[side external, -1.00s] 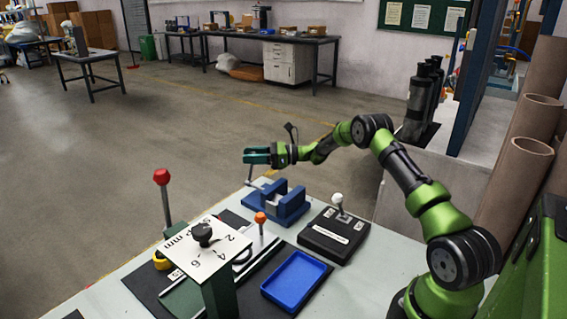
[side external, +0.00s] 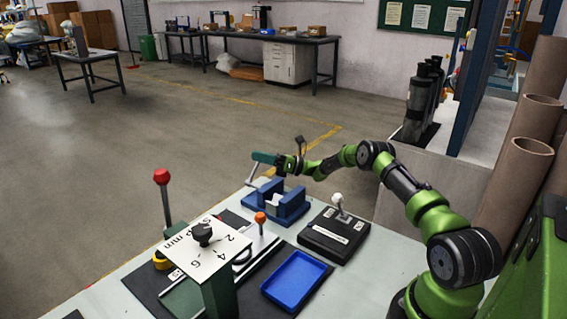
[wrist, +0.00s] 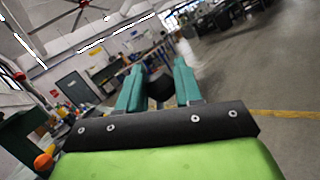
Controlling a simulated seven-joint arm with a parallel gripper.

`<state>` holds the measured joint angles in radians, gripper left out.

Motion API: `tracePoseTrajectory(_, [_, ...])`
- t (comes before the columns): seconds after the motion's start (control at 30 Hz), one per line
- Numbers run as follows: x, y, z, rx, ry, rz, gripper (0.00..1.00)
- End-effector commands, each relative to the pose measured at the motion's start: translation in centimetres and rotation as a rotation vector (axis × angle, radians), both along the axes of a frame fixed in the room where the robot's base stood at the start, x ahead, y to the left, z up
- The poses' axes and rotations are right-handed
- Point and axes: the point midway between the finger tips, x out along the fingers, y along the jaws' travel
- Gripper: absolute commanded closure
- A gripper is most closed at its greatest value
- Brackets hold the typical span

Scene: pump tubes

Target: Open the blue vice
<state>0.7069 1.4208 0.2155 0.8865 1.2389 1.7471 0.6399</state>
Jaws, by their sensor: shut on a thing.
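The blue vice (side external: 289,211) sits at the far edge of the pale workbench, with a light block between its blue walls. Its thin grey crank (side external: 250,178) rises at a tilt from the left side of the vice. My gripper (side external: 262,157) is above the vice with its teal fingers at the crank's upper end. In the wrist view, my gripper (wrist: 159,78) is shut on a dark round knob (wrist: 160,88), apparently the crank's handle. The gripper hides much of the knob, and the exact jaw gap is hard to see.
A black box with a white-knobbed lever (side external: 335,230) stands right of the vice. A blue tray (side external: 296,280), an orange-knobbed post (side external: 260,222) and a red-knobbed lever (side external: 162,185) are nearer. Open floor lies beyond the bench.

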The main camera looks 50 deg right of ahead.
Motion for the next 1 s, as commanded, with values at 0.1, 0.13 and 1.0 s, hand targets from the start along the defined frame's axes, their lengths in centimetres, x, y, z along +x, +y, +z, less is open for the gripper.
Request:
tracePoseTrajectory(0.1, [0.0,-0.3,-0.2,0.033,0.001,0.000,1.00])
tracePoseTrajectory(0.13, [0.0,-0.3,-0.3,0.035,0.001,0.000,1.00])
tracePoseTrajectory(1.0, [-1.7,-1.6,-0.9,0.032,0.002,-0.004,0.45])
